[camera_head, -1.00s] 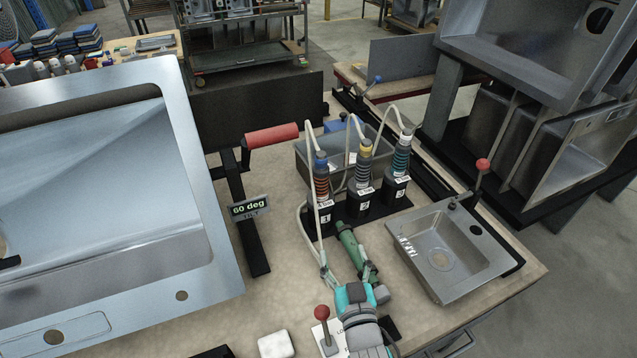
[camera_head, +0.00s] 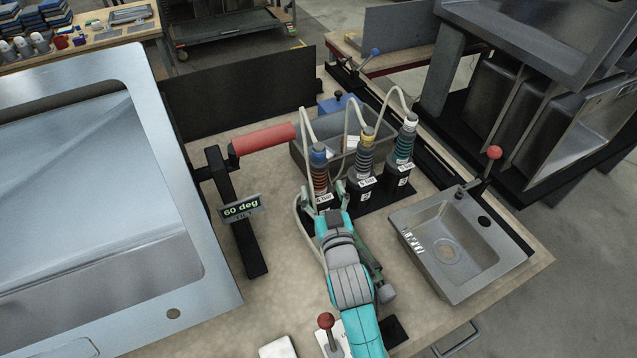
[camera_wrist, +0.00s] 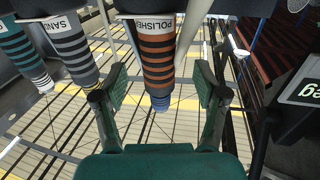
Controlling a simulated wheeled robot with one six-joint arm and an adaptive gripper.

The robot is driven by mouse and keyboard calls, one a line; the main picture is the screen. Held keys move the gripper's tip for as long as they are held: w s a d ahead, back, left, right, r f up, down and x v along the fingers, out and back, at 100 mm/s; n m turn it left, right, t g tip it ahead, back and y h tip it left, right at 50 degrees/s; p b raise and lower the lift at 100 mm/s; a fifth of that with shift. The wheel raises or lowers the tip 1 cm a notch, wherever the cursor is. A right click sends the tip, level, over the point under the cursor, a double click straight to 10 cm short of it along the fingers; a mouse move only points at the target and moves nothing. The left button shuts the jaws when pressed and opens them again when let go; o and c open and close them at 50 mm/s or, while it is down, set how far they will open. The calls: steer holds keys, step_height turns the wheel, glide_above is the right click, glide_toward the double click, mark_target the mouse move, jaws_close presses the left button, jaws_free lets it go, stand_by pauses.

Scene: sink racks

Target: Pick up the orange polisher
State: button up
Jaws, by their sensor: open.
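The orange polisher (camera_head: 319,172) is a dark tool with orange stripes and a blue top. It stands upright in the leftmost holder of the row, with a hose from its top. In the wrist view the polisher (camera_wrist: 156,62) hangs in the upper middle, its label partly readable. My gripper (camera_head: 325,188) is at the front of this holder. In the wrist view my gripper (camera_wrist: 161,88) is open, with one finger on each side of the polisher in the picture. I see no contact. The holder's lower part is hidden behind my gripper.
A yellow-topped grey-striped tool (camera_head: 364,158) and a white-topped teal-striped tool (camera_head: 404,143) stand close to the right. A grey bin (camera_head: 300,150) is behind. A red-handled stand (camera_head: 240,235) is at left, a small steel sink (camera_head: 478,262) at right.

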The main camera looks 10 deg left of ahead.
mark_target(321, 182)
steer(key=shift+x, duration=2.75)
steer(key=shift+d+f, duration=0.1)
jaws_close()
